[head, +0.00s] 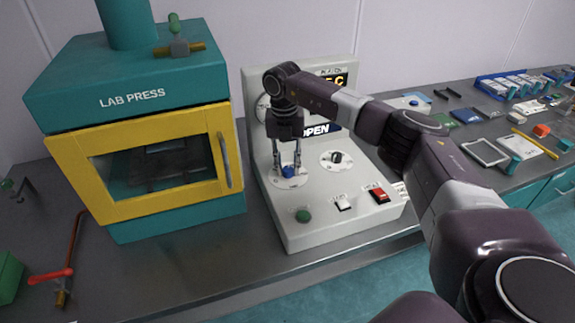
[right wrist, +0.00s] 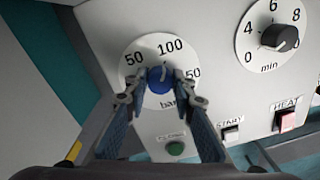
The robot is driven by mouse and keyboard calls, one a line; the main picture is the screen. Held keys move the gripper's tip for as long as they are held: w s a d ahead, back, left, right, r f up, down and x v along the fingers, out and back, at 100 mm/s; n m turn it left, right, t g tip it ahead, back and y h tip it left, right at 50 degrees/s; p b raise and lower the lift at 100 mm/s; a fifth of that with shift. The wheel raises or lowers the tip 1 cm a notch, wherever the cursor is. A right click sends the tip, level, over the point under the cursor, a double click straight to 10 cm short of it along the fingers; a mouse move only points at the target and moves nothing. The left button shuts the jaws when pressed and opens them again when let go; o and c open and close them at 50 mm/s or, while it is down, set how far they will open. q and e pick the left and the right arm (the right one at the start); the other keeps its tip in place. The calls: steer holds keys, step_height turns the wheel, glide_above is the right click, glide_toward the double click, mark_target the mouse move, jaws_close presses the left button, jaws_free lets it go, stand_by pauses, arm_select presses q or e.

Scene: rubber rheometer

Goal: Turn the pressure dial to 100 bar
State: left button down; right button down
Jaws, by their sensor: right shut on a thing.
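The pressure dial (right wrist: 146,44) is a white disc marked 50, 100 and bar on the light grey control box, with a blue knob (right wrist: 160,82) at its centre. In the right wrist view a pale mark on the knob points up, roughly toward 100; its exact reading is hard to tell. In the head view the dial's knob (head: 288,171) shows small between the fingers. My right gripper (head: 287,174) comes down from above and is shut on the blue knob, one finger on either side. My left gripper is not in view.
The minute dial (head: 336,160) is close to the right of the gripper. A green button (head: 303,216), a white start switch (head: 344,204) and a red heat switch (head: 377,195) sit in front. The yellow-doored lab press (head: 137,120) stands to the left.

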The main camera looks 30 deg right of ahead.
mark_target(286, 168)
steer(key=shift+w+r, duration=0.2)
steer(key=shift+r, duration=0.05)
stand_by(0.3)
steer(key=c, duration=1.9)
jaws_free()
steer(key=shift+c, duration=0.2)
steer(key=o, duration=0.3)
steer(key=shift+s+f, duration=0.1)
steer(key=shift+f, duration=0.05)
steer(key=r, duration=1.2)
steer(key=shift+a, duration=0.2)
